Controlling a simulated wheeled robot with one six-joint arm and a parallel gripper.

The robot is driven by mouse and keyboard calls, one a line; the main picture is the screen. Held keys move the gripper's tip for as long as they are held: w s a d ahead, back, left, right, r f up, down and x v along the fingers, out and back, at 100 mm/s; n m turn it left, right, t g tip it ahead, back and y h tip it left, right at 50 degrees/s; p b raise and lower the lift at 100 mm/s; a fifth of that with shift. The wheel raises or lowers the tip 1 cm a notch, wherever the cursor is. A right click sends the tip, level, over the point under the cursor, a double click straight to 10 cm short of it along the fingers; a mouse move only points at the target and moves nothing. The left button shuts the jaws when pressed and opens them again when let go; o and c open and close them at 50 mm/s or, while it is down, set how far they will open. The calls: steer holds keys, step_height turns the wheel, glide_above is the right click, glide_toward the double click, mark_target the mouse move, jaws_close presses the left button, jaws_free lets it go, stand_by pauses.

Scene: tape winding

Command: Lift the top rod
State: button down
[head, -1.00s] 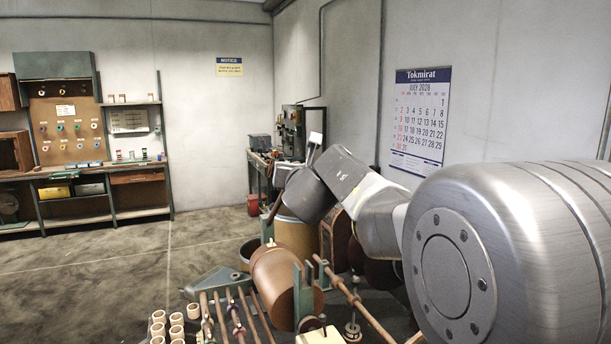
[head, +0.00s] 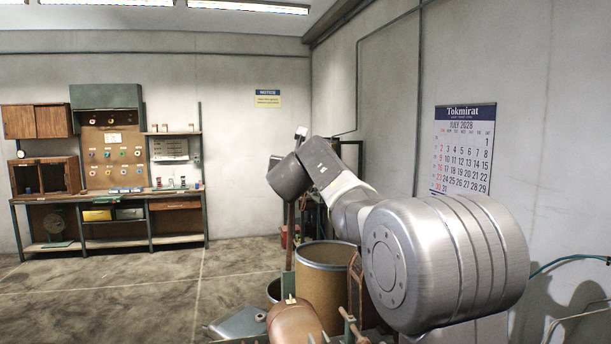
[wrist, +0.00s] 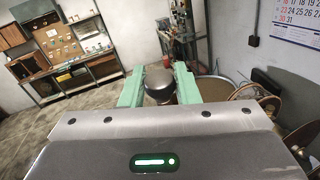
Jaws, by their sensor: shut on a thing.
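My gripper (wrist: 159,85) has two pale green fingers in the wrist view. They are shut on the dark, rounded end of the top rod (wrist: 160,84), which sits between them. In the head view a dark brown length of the rod (head: 290,216) hangs nearly upright below my grey wrist. The fingers themselves are hard to make out there. The rod's lower end meets or passes in front of a green upright (head: 288,284), and I cannot tell whether they touch.
A copper-brown drum (head: 296,322) is at the bottom edge, with a tan barrel (head: 325,287) behind it. A workbench (head: 110,196) stands at the far left wall. A calendar (head: 464,150) hangs on the right wall. The floor at left is clear.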

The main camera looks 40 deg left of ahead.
steer(key=w+a+r, duration=0.1)
steer(key=w+a, duration=0.7)
steer(key=a, duration=0.2)
steer(key=shift+w+a, duration=0.15)
steer(key=shift+a, duration=0.2)
steer(key=shift+r, duration=0.25)
steer(key=c, duration=1.3)
jaws_free()
steer(key=shift+a, duration=0.1)
steer(key=shift+c, duration=0.2)
steer(key=shift+o, duration=1)
steer(key=shift+w+a+f, duration=0.2)
steer(key=shift+a+f, duration=0.1)
steer(key=shift+d, duration=0.1)
steer(key=shift+d, duration=0.1)
steer(key=b+v, duration=0.5)
steer(key=v, duration=0.8)
steer(key=shift+s+d+b, duration=0.2)
steer(key=shift+s+b, duration=0.1)
steer(key=shift+s, duration=0.05)
